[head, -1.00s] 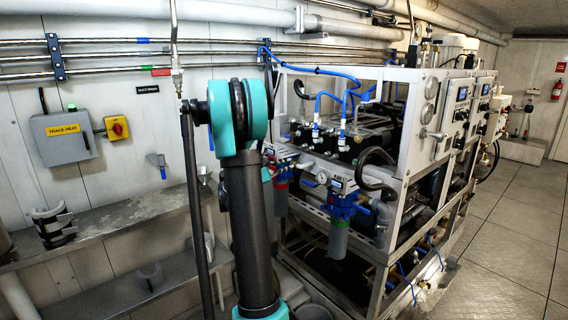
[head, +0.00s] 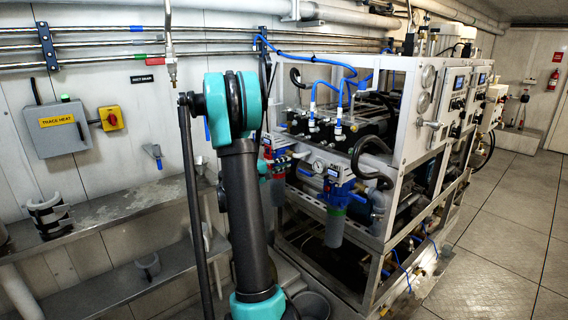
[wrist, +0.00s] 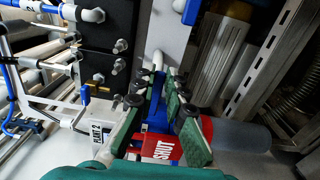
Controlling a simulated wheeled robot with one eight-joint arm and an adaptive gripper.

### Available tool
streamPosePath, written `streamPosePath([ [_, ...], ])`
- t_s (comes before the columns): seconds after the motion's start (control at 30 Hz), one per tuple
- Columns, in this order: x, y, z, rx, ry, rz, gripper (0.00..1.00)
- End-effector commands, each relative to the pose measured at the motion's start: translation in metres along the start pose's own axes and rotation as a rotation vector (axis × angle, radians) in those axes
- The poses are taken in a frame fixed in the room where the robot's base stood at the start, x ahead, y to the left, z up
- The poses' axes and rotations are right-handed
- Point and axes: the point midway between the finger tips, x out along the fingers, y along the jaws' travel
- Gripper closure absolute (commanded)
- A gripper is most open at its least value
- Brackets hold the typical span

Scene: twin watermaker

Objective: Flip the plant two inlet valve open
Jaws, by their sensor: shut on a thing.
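In the wrist view, the blue inlet valve handle (wrist: 157,117) lies between the green finger pads of my gripper (wrist: 160,104). The gripper is shut on it, with the pads on either side. A red tag reading SHUT (wrist: 163,149) shows at the near end of the handle, between the fingers. A white label reading PLANT 2 (wrist: 102,140) is just left of the fingers. The valve's body is mostly hidden by the fingers. In the head view my arm hides the gripper and I cannot make out the valve.
The watermaker frame (head: 398,105) stands right of my arm, with a blue-topped filter (head: 337,190) near it. In the wrist view a grey cylinder (wrist: 240,134) lies close right of the fingers, and a slotted metal rail (wrist: 270,65) beyond. Open floor (head: 500,240) lies at the right.

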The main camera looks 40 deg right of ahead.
Motion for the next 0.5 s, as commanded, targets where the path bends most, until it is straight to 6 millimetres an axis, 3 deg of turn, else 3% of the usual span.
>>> streamPosePath([
  [0.47,-0.0010,-0.0021,0.0002,0.016,0.001,-0.004,1.00],
  [0.5,-0.0010,-0.0021,0.0002,0.016,0.001,-0.004,0.86],
])
